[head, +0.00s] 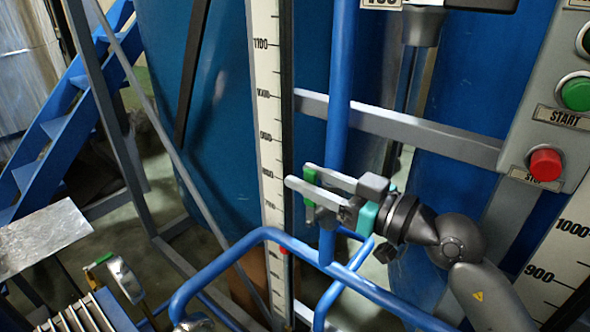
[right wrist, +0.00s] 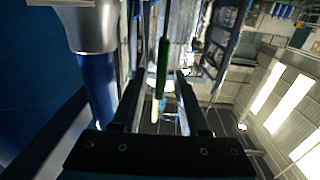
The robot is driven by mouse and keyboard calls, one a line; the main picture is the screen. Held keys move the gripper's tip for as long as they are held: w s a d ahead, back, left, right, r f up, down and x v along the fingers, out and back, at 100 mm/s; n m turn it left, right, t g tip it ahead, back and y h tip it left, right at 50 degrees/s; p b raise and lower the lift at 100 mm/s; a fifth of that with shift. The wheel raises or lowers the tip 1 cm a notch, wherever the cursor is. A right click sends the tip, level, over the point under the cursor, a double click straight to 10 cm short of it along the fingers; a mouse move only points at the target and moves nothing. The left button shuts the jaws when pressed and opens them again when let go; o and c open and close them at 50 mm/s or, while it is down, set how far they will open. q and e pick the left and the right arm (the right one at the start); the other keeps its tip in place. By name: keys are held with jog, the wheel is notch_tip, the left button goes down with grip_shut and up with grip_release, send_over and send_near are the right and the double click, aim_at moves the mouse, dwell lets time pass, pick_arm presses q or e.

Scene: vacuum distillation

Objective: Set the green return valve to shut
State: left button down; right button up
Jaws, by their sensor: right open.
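In the right wrist view the green lever (right wrist: 162,66) also lies between the open fingers (right wrist: 160,85), with a gap on both sides. The fingers hide part of the lever, and its valve body is not clear. My left gripper is not in view.
Blue tubular rails (head: 215,262) curve just below my right gripper. A grey control panel (head: 535,150) with a green START button (head: 576,94) and a red stop button (head: 545,165) stands at the right. A grey crossbar (head: 430,133) runs behind my gripper.

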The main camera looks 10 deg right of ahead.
jog(key=shift+x, duration=1.6)
grip_shut()
dwell(0.3)
